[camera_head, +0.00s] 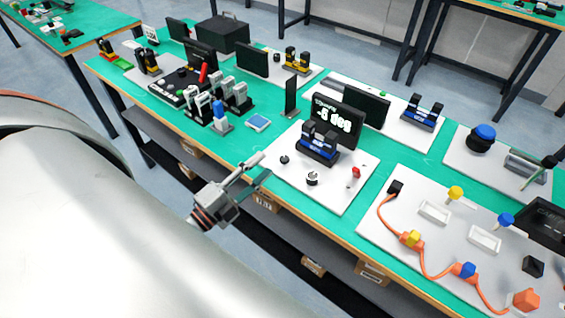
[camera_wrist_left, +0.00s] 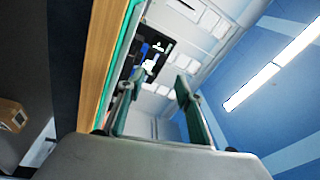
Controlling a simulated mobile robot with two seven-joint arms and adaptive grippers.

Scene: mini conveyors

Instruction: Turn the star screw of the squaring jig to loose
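The squaring jig is a black and blue block (camera_head: 320,146) on a white board (camera_head: 334,192), with a display (camera_head: 335,120) behind it reading "-5 deg". A dark knob with a pale base (camera_head: 312,178) stands in front of the block, and a smaller dark knob (camera_head: 284,159) is to its left. Which one is the star screw, I cannot tell. My left gripper (camera_head: 261,170) is open and empty at the table's front edge, left of the board and apart from both knobs. In the left wrist view its two fingers (camera_wrist_left: 162,100) stand apart. My right gripper is not in view.
A small red-topped part (camera_head: 356,172) stands on the board's right side. A white board with orange cable (camera_head: 410,239) lies to the right. Grey and blue clamps (camera_head: 221,114) and a small blue-and-white block (camera_head: 258,122) lie to the left. Green tabletop (camera_head: 225,145) is clear beside the gripper.

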